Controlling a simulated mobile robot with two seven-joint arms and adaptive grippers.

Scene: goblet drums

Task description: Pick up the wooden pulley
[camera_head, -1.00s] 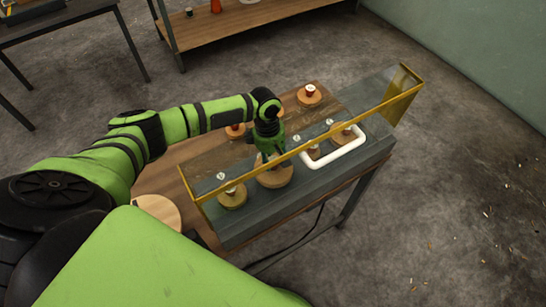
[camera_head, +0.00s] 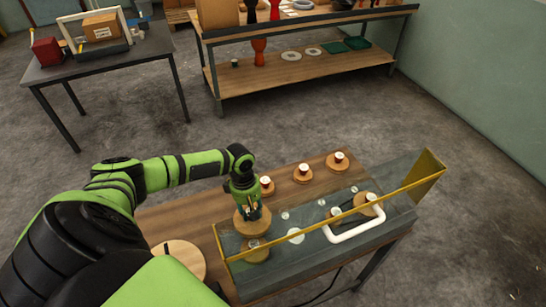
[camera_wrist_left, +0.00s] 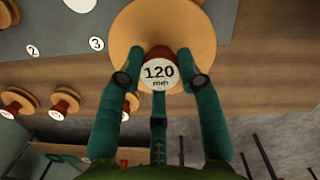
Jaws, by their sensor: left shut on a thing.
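A wooden pulley (camera_wrist_left: 162,22) with a wide pale disc and a red-brown hub labelled "120 mm" is in the left wrist view. My left gripper (camera_wrist_left: 160,82) is shut on its hub, with fingers on both sides of the label. In the head view my left gripper (camera_head: 246,204) points down and holds the pulley (camera_head: 252,224) above the left end of the glass-fronted case; its height cannot be told exactly. Other smaller pulleys stand on the table, such as one (camera_head: 303,175) behind the case. My right gripper is not in view.
The grey case has a yellow-edged clear panel (camera_head: 350,205) and a white handle (camera_head: 355,233). Smaller pulleys (camera_head: 370,208) sit in it. A round wooden disc (camera_head: 178,260) lies at the table's left. A shelf (camera_head: 300,72) and a dark table (camera_head: 100,62) stand behind.

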